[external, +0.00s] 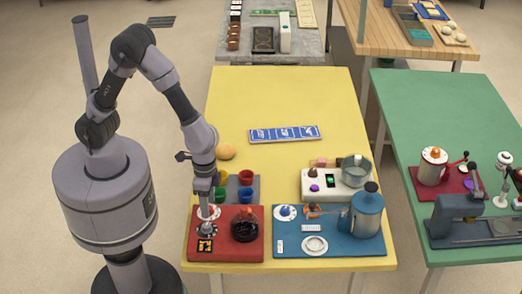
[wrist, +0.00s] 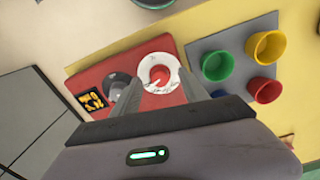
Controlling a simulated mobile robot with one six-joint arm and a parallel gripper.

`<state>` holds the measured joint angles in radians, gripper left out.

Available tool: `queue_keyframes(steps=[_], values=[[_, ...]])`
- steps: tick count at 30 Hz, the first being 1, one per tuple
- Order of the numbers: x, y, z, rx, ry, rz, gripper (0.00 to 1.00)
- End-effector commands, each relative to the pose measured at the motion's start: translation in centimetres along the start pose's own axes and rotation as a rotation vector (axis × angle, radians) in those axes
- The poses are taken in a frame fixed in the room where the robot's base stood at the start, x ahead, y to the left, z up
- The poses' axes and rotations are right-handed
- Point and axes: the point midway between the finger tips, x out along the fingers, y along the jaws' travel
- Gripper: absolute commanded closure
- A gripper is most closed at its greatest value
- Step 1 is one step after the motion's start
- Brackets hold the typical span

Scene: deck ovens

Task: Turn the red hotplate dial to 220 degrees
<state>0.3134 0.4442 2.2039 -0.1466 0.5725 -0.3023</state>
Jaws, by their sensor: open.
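The red hotplate (external: 256,250) sits at the front left of the yellow table; it also shows in the wrist view (wrist: 85,72). Its dial is a red knob (wrist: 160,75) on a white marked disc (wrist: 151,87); the scale figures are too small to read. In the external view the dial (external: 214,212) is partly hidden by my gripper (external: 204,205). My gripper points down over the dial, its open fingers on either side of the knob in the wrist view (wrist: 157,84). I cannot tell whether they touch it. A black display (external: 204,246) with yellow characters is unreadable.
A dark flask (external: 245,230) stands on the hotplate, right of the dial. Red, yellow, green and blue cups (external: 246,177) stand behind on a grey mat.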

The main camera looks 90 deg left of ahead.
Motion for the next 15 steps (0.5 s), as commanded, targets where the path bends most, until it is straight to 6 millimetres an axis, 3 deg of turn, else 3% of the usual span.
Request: queue_keyframes(steps=[11,12,15], values=[[0.86,0.00,-0.02,0.000,0.001,0.000,0.48],[0.86,0.01,-0.02,0.000,0.001,0.000,0.50],[0.86,0.01,-0.02,0.000,0.001,0.000,0.69]])
